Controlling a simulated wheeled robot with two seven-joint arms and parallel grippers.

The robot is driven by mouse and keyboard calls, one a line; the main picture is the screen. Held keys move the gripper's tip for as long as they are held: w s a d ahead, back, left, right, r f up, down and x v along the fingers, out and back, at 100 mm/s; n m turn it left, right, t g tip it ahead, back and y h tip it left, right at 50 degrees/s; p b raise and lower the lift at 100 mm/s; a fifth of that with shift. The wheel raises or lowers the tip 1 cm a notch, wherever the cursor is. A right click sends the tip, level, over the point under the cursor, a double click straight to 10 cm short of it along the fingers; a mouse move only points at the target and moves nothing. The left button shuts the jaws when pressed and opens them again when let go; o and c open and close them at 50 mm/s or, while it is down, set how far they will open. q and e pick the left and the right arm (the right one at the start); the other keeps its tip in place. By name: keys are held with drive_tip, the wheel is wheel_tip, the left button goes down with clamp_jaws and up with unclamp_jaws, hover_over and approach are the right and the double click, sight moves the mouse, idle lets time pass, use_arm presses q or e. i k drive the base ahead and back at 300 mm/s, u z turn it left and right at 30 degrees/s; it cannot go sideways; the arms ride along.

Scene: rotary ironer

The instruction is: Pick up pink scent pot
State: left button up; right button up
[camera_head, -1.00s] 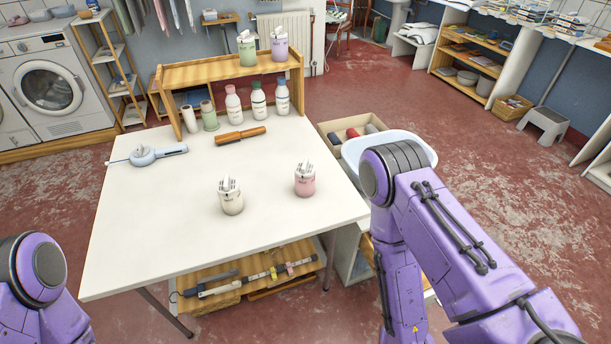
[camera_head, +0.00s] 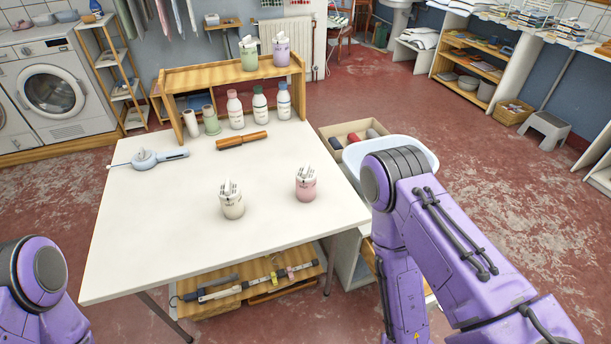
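The pink scent pot (camera_head: 306,188) stands upright on the right part of the white table (camera_head: 150,230), with white pieces sticking out of its top. A cream pot (camera_head: 232,204) of the same shape stands to its left and slightly nearer. A green pot (camera_head: 249,58) and a lilac pot (camera_head: 281,53) stand on the wooden shelf above the table's back. Purple links of my arms show at the lower left and lower right. Both grippers are out of view, and nothing touches the pink pot.
Several bottles (camera_head: 259,108) stand under the wooden shelf (camera_head: 190,77). A brown roller-like tool (camera_head: 242,140) and a pale blue tool (camera_head: 147,158) lie on the table. A white basin (camera_head: 413,144) and an open box (camera_head: 333,131) are beyond the right edge. The table's front left is clear.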

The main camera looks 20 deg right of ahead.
sight(304, 192)
drive_tip(key=u, duration=0.05)
drive_tip(key=k, duration=0.5)
drive_tip(key=z, duration=1.35)
drive_tip(key=i, duration=1.25)
drive_tip(key=u, duration=2.65)
drive_tip(key=k, duration=1.45)
drive_tip(key=z, duration=0.8)
drive_tip(key=i, duration=0.5)
drive_tip(key=u, duration=0.05)
